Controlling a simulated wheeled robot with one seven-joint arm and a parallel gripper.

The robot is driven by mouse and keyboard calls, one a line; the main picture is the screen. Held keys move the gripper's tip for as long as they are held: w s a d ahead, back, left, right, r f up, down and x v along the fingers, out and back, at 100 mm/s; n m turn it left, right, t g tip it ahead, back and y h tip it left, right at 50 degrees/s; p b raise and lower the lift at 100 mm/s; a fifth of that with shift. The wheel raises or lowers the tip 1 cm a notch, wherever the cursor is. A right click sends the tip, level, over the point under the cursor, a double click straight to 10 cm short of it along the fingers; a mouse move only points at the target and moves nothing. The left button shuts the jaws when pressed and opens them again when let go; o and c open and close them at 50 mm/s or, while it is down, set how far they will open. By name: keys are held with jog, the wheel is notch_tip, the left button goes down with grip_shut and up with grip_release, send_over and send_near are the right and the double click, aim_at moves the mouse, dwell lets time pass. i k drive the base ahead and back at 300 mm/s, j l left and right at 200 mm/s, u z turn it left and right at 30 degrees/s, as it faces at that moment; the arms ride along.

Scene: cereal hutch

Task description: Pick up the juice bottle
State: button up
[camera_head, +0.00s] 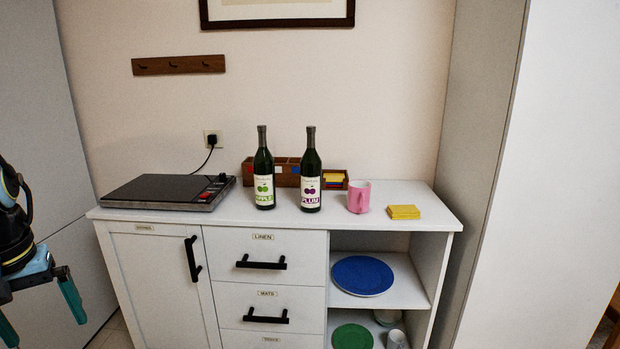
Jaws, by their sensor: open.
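Two dark green bottles stand upright on the white hutch top (405,228). The left bottle (264,168) has a white label with a green apple and the word APPLE. The right bottle (310,172) has a label with purple plums and the word PLUM. They stand close together with a narrow gap. My gripper (42,326) is at the lower left edge of the view, partly cut off. It is open and empty, with its teal-tipped fingers apart, well to the left of both bottles.
A black hot plate (165,190) lies left of the bottles. A wooden organizer (287,172) stands behind them. A pink mug (358,197) and yellow napkins (403,212) are to the right. A tall grey panel (480,140) bounds the right side. The counter in front of the bottles is clear.

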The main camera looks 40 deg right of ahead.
aim_at(311, 161)
jog(key=l+u, duration=0.1)
jog(key=l, duration=0.55)
jog(key=k+l+u, duration=0.15)
jog(key=l, duration=0.5)
